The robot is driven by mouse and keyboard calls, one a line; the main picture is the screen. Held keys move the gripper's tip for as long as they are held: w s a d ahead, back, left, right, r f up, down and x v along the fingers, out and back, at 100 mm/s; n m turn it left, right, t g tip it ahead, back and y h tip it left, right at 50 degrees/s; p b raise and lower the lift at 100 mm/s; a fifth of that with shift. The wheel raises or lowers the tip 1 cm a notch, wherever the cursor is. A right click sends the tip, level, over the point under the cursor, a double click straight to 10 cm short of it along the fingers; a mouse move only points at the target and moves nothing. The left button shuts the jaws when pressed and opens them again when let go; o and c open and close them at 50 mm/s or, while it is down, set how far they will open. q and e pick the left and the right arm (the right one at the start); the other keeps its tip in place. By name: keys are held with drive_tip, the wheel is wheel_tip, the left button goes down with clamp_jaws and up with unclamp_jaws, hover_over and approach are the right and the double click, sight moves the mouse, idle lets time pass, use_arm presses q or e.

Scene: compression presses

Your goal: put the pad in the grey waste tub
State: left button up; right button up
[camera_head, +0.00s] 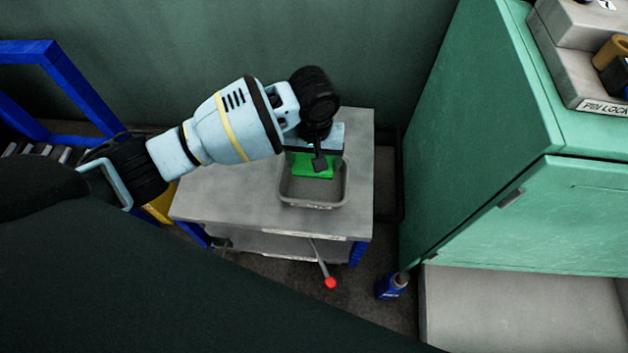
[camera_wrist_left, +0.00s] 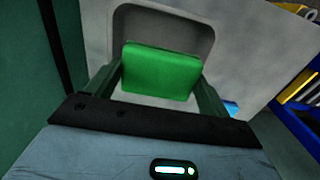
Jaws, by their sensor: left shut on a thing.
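The pad is bright green and flat (camera_head: 315,167); it also shows in the left wrist view (camera_wrist_left: 160,72) between the two fingers. My left gripper (camera_head: 314,158) is shut on the pad and holds it over the far part of the grey waste tub (camera_head: 318,204). The tub stands on a grey-topped table and its rim shows in the left wrist view (camera_wrist_left: 207,22). Whether the pad touches the tub floor is hard to tell. My right gripper is not in view.
The grey table (camera_head: 225,195) has bare room left of the tub. A green cabinet (camera_head: 490,130) stands to the right. A red-knobbed lever (camera_head: 329,282) sticks out below the table's front, and a blue bottle (camera_head: 391,286) stands on the floor.

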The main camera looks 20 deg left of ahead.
sight(314, 187)
use_arm(q)
wheel_tip(314, 187, down, 3)
drive_tip(key=shift+f+b, duration=0.15)
drive_tip(key=shift+b, duration=0.4)
drive_tip(key=shift+f, duration=0.3)
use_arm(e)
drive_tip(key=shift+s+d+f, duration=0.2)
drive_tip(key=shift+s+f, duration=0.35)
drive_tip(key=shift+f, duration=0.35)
use_arm(q)
wheel_tip(314, 187, down, 5)
drive_tip(key=shift+r+b, duration=0.1)
drive_tip(key=shift+b, duration=1.05)
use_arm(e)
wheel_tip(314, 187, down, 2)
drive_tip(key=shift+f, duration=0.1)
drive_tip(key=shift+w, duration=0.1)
use_arm(q)
drive_tip(key=o, duration=1)
drive_tip(key=shift+c, duration=0.2)
